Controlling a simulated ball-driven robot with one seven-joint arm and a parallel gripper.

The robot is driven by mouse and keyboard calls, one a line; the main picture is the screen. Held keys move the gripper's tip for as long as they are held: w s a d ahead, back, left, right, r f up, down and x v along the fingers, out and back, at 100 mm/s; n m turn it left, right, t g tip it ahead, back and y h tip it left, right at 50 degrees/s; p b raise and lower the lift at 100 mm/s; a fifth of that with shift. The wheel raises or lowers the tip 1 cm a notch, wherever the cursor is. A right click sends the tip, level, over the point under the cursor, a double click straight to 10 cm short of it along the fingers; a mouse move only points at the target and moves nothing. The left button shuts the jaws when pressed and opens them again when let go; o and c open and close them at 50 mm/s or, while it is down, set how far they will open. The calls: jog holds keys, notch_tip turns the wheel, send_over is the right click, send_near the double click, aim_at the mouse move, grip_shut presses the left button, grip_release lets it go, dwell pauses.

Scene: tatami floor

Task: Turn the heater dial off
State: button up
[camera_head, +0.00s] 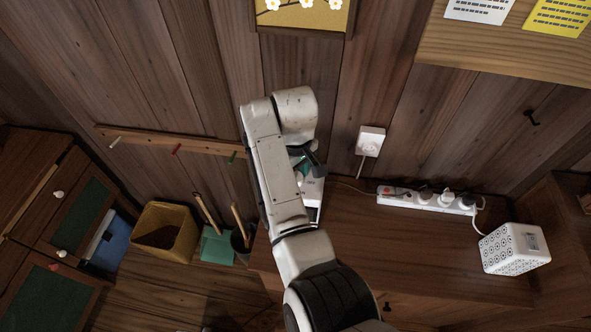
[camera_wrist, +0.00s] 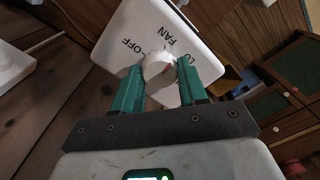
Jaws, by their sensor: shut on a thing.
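The heater (camera_wrist: 190,35) shows in the wrist view as a white panel with black lettering; OFF and FAN can be read, and another label is partly covered. Its round white dial (camera_wrist: 158,66) stands between the teal fingers of my gripper (camera_wrist: 160,78), which are shut on it from both sides. In the head view the white heater (camera_head: 312,192) sits at the left end of the wooden counter, mostly hidden by my arm. The dial is hidden there.
A power strip with plugs (camera_head: 425,200) and a white patterned box (camera_head: 515,250) stand on the counter (camera_head: 400,255) to the right. A wall outlet (camera_head: 370,141) is above. A yellow bin (camera_head: 165,232) and a green dustpan (camera_head: 216,246) stand left. The counter's middle is clear.

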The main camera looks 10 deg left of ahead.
jog(key=n, duration=0.4)
jog(key=shift+n, duration=0.4)
jog(key=n, duration=0.3)
jog(key=shift+w+r+n, duration=0.1)
jog(key=shift+n, duration=0.2)
jog(key=n, duration=0.4)
jog(key=shift+n, duration=2.1)
jog(key=shift+a, duration=0.1)
jog(key=o, duration=1.1)
jog(key=shift+c, duration=0.2)
